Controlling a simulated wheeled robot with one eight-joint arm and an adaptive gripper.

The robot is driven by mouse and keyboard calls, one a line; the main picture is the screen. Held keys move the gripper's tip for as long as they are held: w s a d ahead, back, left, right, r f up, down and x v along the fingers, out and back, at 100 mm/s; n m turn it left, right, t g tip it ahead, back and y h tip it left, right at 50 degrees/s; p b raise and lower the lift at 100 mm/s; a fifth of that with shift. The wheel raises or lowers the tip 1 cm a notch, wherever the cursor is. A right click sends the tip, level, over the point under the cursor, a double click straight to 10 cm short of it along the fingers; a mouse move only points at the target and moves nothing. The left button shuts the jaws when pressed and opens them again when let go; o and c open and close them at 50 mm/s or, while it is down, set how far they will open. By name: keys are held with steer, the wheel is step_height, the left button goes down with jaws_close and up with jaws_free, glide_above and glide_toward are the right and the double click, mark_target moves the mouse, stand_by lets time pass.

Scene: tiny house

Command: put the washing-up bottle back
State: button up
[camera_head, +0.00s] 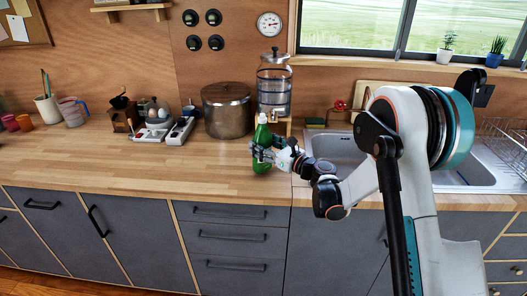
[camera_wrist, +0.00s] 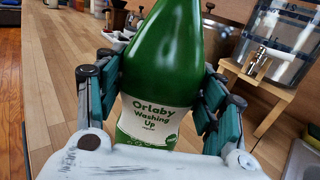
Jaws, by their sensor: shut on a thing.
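The green washing-up bottle (camera_head: 262,136) is upright over the front part of the wooden counter, left of the sink. My gripper (camera_head: 263,153) is shut around its body from the right. In the wrist view the bottle (camera_wrist: 165,60) fills the middle, with its white "Orlaby Washing Up" label facing the camera. The teal finger pads of my gripper (camera_wrist: 160,103) are on both sides of it. Its base is hidden in the wrist view, and I cannot tell whether it touches the counter.
The sink (camera_head: 335,148) is right of the bottle, with a sponge (camera_head: 315,123) behind it. A glass dispenser (camera_head: 274,88) on a wooden stand and a large brown pot (camera_head: 227,110) stand behind the bottle. The counter (camera_head: 180,172) to the left is clear at the front.

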steer(key=shift+f, duration=0.9)
steer(key=shift+r, duration=0.1)
steer(key=o, duration=1.2)
steer(key=shift+f, duration=0.2)
steer(key=o, duration=0.4)
steer(key=shift+o, duration=0.2)
steer(key=shift+r, duration=0.1)
